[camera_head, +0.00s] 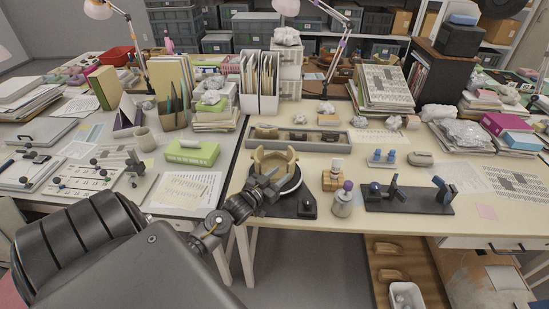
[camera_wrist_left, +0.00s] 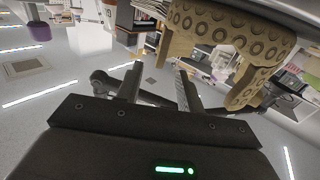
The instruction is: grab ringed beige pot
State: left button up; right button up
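The ringed beige pot (camera_head: 272,161) stands on a dark round turntable (camera_head: 292,184) near the table's front edge. It looks incomplete, with an open gap in its wall. In the left wrist view the pot (camera_wrist_left: 235,38) fills the upper right, with stamped rings on its surface. My left gripper (camera_head: 266,182) is at the near side of the pot and partly overlaps it in the head view. In the wrist view the left gripper's fingers (camera_wrist_left: 158,84) stand apart with nothing clearly between them. My right gripper is not in view.
A grey tray (camera_head: 340,141) with sherds lies behind the pot. A jar with a purple knob (camera_head: 343,203), a wooden block (camera_head: 332,179) and a dark stand (camera_head: 410,202) are to its right. A green tissue box (camera_head: 192,153) and papers are to the left.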

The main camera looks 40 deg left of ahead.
aim_at(288, 167)
pick_arm(q)
jog(key=w+p, duration=0.1)
jog(key=w, duration=0.4)
jog(key=shift+a, duration=0.15)
grip_shut()
dwell(1.2)
